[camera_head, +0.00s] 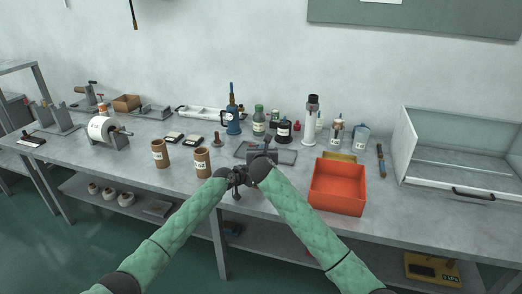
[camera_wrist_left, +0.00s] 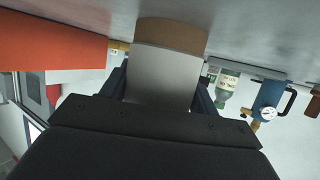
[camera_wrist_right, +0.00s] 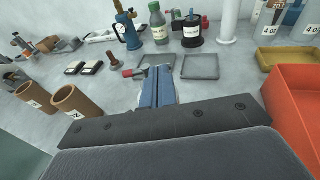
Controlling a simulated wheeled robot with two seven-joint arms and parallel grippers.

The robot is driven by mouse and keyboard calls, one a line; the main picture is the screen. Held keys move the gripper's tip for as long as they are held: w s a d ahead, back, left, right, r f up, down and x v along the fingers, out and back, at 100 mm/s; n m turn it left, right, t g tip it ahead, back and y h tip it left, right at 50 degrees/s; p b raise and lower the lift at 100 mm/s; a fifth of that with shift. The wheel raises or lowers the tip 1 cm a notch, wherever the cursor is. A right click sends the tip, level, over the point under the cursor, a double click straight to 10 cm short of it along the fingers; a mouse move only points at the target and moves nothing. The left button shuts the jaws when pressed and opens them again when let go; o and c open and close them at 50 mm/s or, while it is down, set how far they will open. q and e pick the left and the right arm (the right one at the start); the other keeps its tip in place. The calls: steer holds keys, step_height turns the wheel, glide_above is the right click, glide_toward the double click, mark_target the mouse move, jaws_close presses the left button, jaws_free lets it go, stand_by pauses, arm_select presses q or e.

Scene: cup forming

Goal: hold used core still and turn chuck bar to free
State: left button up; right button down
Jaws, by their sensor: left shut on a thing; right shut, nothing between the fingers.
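My left gripper (camera_head: 236,178) is low in the middle of the head view, at the bench's front edge. In the left wrist view its blue fingers (camera_wrist_left: 165,95) are shut on a pale grey, curved piece with a tan end (camera_wrist_left: 170,65); I cannot tell if it is the used core. My right gripper (camera_head: 264,158) is close beside the left one, partly overlapped by the arms. Its blue fingers (camera_wrist_right: 157,90) are shut and empty, above the bench. A small bar with a red end (camera_wrist_right: 135,71) lies just beyond them. I cannot identify the chuck bar for certain.
Two brown tubes (camera_head: 160,153) (camera_head: 202,162) stand left of the grippers. An orange bin (camera_head: 338,188) stands close on the right. A grey tray (camera_head: 284,156), bottles and a blue pump (camera_head: 231,122) are behind. A white roll on a stand (camera_head: 101,129) is far left.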

steer(key=w+n+g+y, duration=0.3)
steer(key=n+g+y, duration=0.5)
steer(key=n, duration=0.1)
steer(key=w+d+n+g+y, duration=0.1)
steer(key=w+n+g+y, duration=0.1)
steer(key=n+g+y, duration=0.6)
steer(key=shift+w+d+n+g, duration=0.3)
steer(key=shift+w+n+g, duration=0.15)
steer(key=shift+n, duration=0.55)
steer(key=shift+w+a, duration=0.25)
steer(key=shift+a, duration=0.05)
stand_by(0.8)
steer(key=shift+d, duration=0.1)
